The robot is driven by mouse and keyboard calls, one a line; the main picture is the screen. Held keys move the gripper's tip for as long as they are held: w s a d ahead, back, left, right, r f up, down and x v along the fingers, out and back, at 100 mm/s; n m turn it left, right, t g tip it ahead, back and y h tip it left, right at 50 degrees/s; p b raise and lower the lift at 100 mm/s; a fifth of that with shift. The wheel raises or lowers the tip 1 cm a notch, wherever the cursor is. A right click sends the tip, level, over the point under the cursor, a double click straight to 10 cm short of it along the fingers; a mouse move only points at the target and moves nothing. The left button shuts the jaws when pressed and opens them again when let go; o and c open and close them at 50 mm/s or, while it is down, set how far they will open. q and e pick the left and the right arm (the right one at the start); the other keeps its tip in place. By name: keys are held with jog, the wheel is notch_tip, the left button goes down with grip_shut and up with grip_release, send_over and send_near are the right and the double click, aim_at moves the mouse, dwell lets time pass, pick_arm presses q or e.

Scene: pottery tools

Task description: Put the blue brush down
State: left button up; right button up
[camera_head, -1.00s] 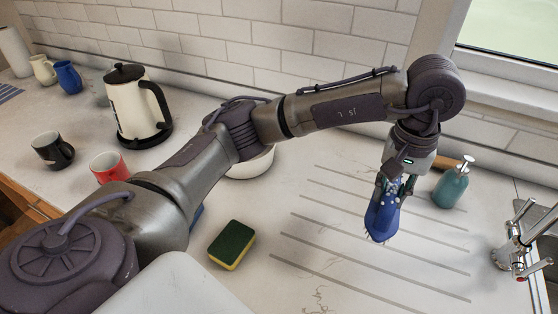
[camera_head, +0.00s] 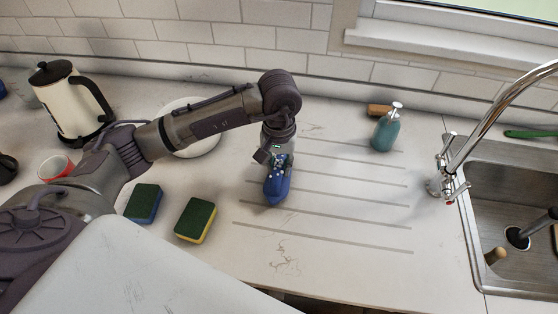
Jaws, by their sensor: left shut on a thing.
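The blue brush (camera_head: 276,190) is in the middle of the head view, over the grooved drainboard part of the white counter (camera_head: 325,225). My left gripper (camera_head: 279,163) points down from the arm and is shut on the brush. The brush hangs below the fingers, and its lower end is close to the counter. I cannot tell whether it touches the surface. My right gripper is out of view.
Two sponges (camera_head: 195,220) (camera_head: 144,203) lie left of the brush. A teal soap bottle (camera_head: 386,132) stands at the back right, before a brown block. The tap (camera_head: 452,165) and sink (camera_head: 510,215) are at the right. A kettle (camera_head: 70,105) stands at the left. The grooved area is free.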

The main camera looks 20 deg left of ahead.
pick_arm(q)
jog(key=shift+f, duration=0.15)
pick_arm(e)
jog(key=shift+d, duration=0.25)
pick_arm(q)
jog(key=shift+f, duration=0.1)
jog(key=shift+f+b, duration=0.1)
jog(key=shift+b, duration=0.25)
jog(key=o, duration=0.7)
jog(key=shift+o, duration=0.2)
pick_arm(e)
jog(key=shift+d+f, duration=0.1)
pick_arm(q)
jog(key=shift+r, duration=0.2)
notch_tip(320, 180, up, 10)
jog(key=b, duration=0.2)
jog(key=shift+r+b, duration=0.2)
jog(key=shift+b, duration=0.1)
jog(key=shift+r, duration=0.8)
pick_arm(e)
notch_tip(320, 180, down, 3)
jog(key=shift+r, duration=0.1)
